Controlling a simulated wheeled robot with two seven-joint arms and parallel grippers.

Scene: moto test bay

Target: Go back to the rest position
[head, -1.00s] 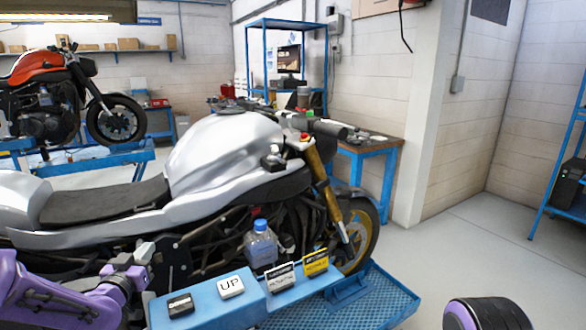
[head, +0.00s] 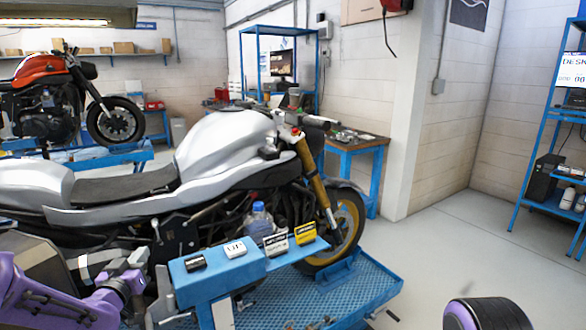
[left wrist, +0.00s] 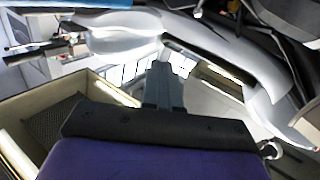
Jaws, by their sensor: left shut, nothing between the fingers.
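My left arm comes in at the lower left of the head view, with a purple forearm and grey wrist. My left gripper (head: 139,258) is in front of the silver motorcycle's lower side; its fingertips are hard to make out there. In the left wrist view the left gripper (left wrist: 163,85) has its dark fingers together, with nothing held. The silver motorcycle (head: 215,150) stands on a blue lift (head: 345,295). A dark rounded part of my own body shows at the lower right. My right gripper is out of view.
A blue ledge (head: 210,278) carries a bottle (head: 258,222) and several small labelled blocks, right of my left gripper. An open tan-walled box (left wrist: 105,88) is close to the gripper in the left wrist view. A blue rack (head: 545,150) stands right. The grey floor (head: 445,240) between is clear.

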